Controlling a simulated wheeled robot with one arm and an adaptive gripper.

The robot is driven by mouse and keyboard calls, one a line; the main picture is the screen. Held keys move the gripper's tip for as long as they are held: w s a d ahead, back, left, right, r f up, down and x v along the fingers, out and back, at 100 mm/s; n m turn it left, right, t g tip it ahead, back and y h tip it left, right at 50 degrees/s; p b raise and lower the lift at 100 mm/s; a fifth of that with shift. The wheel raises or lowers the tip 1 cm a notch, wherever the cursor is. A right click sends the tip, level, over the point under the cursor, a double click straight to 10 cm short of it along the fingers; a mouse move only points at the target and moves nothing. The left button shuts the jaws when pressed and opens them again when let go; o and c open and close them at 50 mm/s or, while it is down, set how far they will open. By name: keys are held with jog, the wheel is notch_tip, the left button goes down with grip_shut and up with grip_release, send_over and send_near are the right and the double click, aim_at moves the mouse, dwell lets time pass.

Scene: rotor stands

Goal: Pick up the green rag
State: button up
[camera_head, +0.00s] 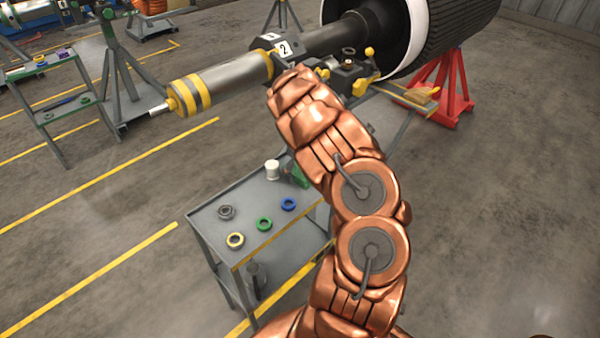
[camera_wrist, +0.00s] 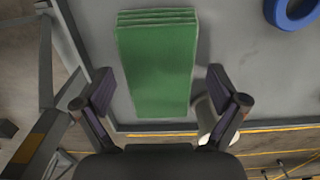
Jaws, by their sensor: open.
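The green rag (camera_wrist: 156,60) lies folded in a layered stack on the grey top of the cart, seen from above in the wrist view. In the head view only a small part of the green rag (camera_head: 298,174) shows beside my copper arm, which hides the rest. My gripper (camera_wrist: 160,88) is open and empty. Its two fingers are spread wide on either side of the rag's lower half, apart from it. The height of the fingers above the rag is hard to tell. My gripper is hidden in the head view.
A large rotor (camera_head: 225,85) extends above and behind the cart.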

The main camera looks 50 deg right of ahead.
aim_at(300, 171)
jog(key=shift+c, duration=0.3)
jog(key=c, duration=1.2)
jog(key=shift+o, duration=0.2)
jog(key=shift+r, duration=0.15)
jog(key=shift+r+b, duration=0.45)
jog(key=shift+r, duration=0.15)
jog(key=shift+s+a+r+b, duration=0.15)
jog(key=shift+r+b, duration=0.1)
jog(key=shift+r, duration=0.25)
jog(key=shift+s+a+r+b, duration=0.1)
jog(key=shift+r+b, duration=0.1)
jog(key=shift+r, duration=0.3)
jog(key=s+a+b, duration=0.1)
jog(key=s+a, duration=0.2)
jog(key=s+a+r+b, duration=0.1)
jog(key=s+a, duration=0.3)
jog(key=s+a+b, duration=0.1)
jog(key=s+a, duration=0.2)
jog(key=s, duration=0.1)
jog(key=shift+a+r+b, duration=0.3)
jog(key=shift+b, duration=0.1)
